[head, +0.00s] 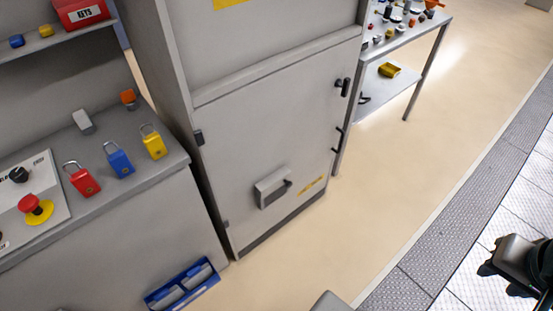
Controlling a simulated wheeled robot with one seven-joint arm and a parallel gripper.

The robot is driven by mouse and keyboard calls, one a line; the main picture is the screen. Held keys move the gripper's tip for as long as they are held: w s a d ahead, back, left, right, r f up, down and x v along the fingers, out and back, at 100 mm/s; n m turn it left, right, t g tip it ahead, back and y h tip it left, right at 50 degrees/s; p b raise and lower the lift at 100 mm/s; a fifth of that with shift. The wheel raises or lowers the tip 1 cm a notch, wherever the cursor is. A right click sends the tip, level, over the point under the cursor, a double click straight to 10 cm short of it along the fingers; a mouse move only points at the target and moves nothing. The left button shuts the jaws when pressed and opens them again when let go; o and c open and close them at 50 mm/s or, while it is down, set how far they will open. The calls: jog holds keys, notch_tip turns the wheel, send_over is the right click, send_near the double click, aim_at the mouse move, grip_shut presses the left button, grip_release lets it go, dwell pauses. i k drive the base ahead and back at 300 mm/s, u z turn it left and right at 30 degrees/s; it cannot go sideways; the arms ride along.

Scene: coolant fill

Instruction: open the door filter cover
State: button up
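The door filter cover (268,188) is a small grey raised box low on the front of a tall grey cabinet door. A dark handle or latch shows at its right side. The cover looks shut against the door, though its edges are small in this view. My gripper (502,279) is at the lower right edge of the head view, far to the right of the cover and touching nothing. Its two dark fingertips appear apart, with floor showing between them. Part of it is cut off by the picture edge.
The cabinet door (240,130) has a dark handle (343,87) at upper right. A table (410,35) with small parts stands behind right. Floor right of the cabinet is clear.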

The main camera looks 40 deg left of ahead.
aim_at(282, 176)
jog(key=u, duration=1.4)
jog(key=k, duration=0.55)
jog(key=z, duration=1.05)
jog(key=k, duration=0.8)
jog(key=z, duration=0.45)
jog(key=i, duration=1.15)
jog(key=u, duration=1.35)
jog(key=i, duration=0.8)
jog(key=u, duration=0.85)
